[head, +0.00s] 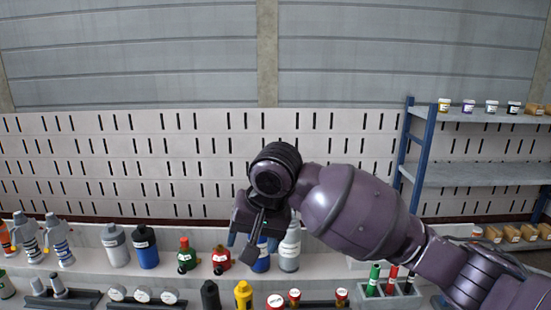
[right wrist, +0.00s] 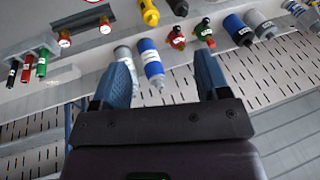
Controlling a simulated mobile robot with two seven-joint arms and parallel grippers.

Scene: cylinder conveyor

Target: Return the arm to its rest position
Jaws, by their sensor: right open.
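My right arm (head: 360,210) reaches in from the right in the head view, raised in front of the shelf of bottles and cylinders. Its right gripper (head: 253,240) is open and points down, partly overlapping a blue bottle (head: 261,262) and a grey bottle (head: 290,250). In the right wrist view the two blue fingers of the right gripper (right wrist: 162,62) stand wide apart with nothing held between them. The blue bottle (right wrist: 151,62) shows beyond the fingers, apart from them. My left gripper is not in view.
Red (head: 221,259) and green (head: 186,256) bottles, a blue cylinder (head: 146,247) and a grey cylinder (head: 115,245) stand along the ledge. A yellow bottle (head: 243,295) stands nearer. A blue-framed rack (head: 470,170) with small tubs is at right. The slotted wall panel (head: 120,160) is behind.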

